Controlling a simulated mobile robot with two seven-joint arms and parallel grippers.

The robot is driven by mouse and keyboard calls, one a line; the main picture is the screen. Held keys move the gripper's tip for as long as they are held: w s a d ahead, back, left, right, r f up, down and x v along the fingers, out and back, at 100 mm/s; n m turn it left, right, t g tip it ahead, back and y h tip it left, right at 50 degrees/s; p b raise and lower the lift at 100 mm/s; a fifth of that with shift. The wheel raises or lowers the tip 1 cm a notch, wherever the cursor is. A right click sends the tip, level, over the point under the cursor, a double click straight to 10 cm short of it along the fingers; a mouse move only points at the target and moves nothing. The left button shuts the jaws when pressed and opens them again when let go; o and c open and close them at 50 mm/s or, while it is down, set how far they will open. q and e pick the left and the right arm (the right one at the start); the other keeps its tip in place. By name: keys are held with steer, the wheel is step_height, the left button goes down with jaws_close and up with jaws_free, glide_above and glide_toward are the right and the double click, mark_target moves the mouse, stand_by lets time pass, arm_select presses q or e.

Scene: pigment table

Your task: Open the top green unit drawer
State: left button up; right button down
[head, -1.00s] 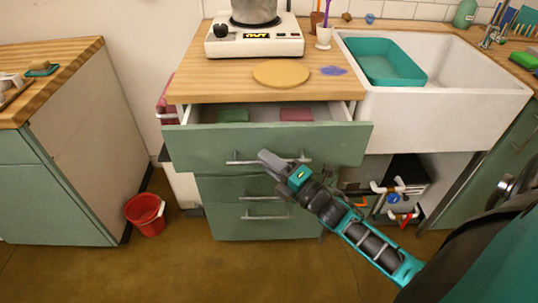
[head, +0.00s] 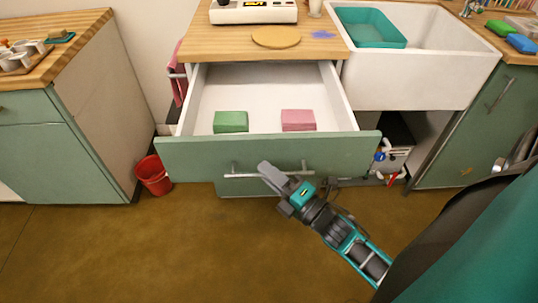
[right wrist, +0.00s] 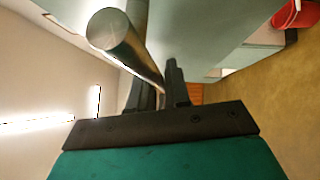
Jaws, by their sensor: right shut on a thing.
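The top green unit drawer (head: 190,158) is pulled well out of its unit below the wooden worktop. A green block (head: 231,121) and a pink block (head: 298,120) lie inside it on the white bottom. My right gripper (head: 272,178) is at the drawer's metal bar handle (head: 243,175) and shut on it. In the right wrist view the handle bar (right wrist: 122,42) runs between the dark fingers (right wrist: 158,88), close to the green front. The lower drawers are mostly hidden under the open one. My left gripper is not in view.
A red bucket (head: 154,177) stands on the floor left of the unit. A white sink (head: 425,75) with a teal basin (head: 370,28) is to the right. Another green cabinet (head: 60,140) stands at the left. The brown floor (head: 150,250) in front is clear.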

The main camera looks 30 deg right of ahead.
arm_select(q)
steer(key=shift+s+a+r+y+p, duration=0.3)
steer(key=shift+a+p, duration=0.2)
steer(key=shift+p, duration=0.1)
arm_select(e)
steer(key=s+a, duration=0.4)
steer(key=s, duration=0.2)
steer(key=shift+s, duration=0.15)
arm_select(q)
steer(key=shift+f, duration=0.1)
arm_select(e)
steer(key=c, duration=1.2)
jaws_free()
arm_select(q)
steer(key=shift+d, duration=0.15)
arm_select(e)
steer(key=shift+d, duration=0.1)
arm_select(q)
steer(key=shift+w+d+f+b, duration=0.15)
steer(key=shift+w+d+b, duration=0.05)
steer(key=shift+b, duration=0.25)
arm_select(e)
steer(key=v, duration=1.3)
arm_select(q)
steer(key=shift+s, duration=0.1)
